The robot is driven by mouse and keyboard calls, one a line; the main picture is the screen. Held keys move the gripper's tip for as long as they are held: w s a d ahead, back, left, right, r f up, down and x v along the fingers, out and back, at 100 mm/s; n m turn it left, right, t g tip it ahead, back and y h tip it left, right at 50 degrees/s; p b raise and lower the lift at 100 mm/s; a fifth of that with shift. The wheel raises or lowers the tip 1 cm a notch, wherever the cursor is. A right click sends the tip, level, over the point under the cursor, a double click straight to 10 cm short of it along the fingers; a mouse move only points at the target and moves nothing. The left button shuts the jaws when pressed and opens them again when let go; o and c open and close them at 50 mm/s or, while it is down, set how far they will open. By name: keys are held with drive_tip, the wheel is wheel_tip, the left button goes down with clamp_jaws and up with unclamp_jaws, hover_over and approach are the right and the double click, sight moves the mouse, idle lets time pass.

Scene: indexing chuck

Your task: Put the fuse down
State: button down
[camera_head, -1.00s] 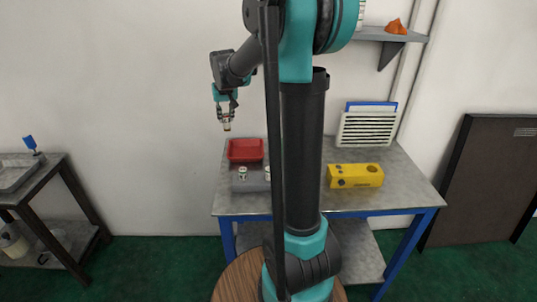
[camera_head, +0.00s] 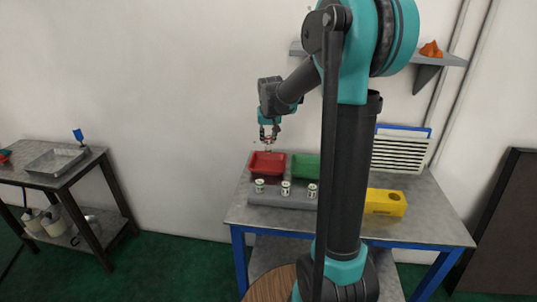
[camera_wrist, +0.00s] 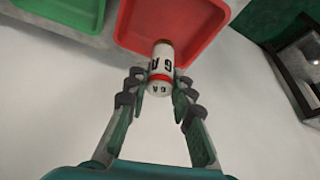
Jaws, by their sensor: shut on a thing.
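The fuse (camera_wrist: 161,68) is a white cylinder with a red band and dark lettering. My gripper (camera_wrist: 158,90) is shut on it in the wrist view, with the fuse's far end reaching over the red tray (camera_wrist: 205,58). In the head view my gripper (camera_head: 269,138) hangs just above the red tray (camera_head: 267,171) at the back left of the table. The fuse (camera_head: 268,150) shows small below the fingertips. Whether it touches the tray cannot be told.
A green tray (camera_head: 306,167) stands right of the red one. In front, a grey block (camera_head: 272,197) bears several white cylinders. A yellow block (camera_head: 385,202) is at the right. A side table (camera_head: 50,165) stands at the left.

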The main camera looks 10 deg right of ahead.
sight(268, 152)
drive_tip(key=shift+f, duration=3.55)
drive_tip(key=c, duration=1.3)
unclamp_jaws()
drive_tip(key=shift+f, duration=0.15)
drive_tip(key=v, duration=1.2)
